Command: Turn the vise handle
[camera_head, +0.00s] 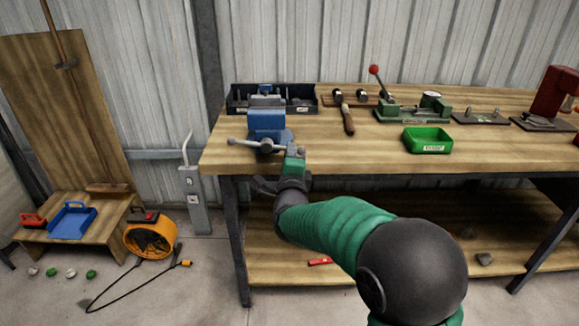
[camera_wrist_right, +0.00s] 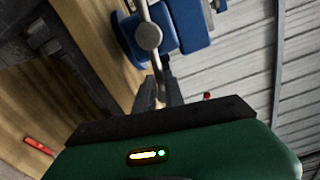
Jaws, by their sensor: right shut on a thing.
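The blue vise (camera_head: 267,122) stands at the left front of the wooden workbench. Its grey handle (camera_head: 242,142) is a bar lying roughly level across the vise's front, with a round screw head at its middle. My right gripper (camera_head: 297,152) is at the bar's right end and is shut on it. In the right wrist view, the vise (camera_wrist_right: 182,25) is at the top, and the handle (camera_wrist_right: 153,36) runs down from it to between the fingers of my right gripper (camera_wrist_right: 161,90). The fingertips are partly hidden there. My left gripper is in neither view.
A dark tray of tools (camera_head: 240,100) sits behind the vise. The bench's front edge is below my gripper.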

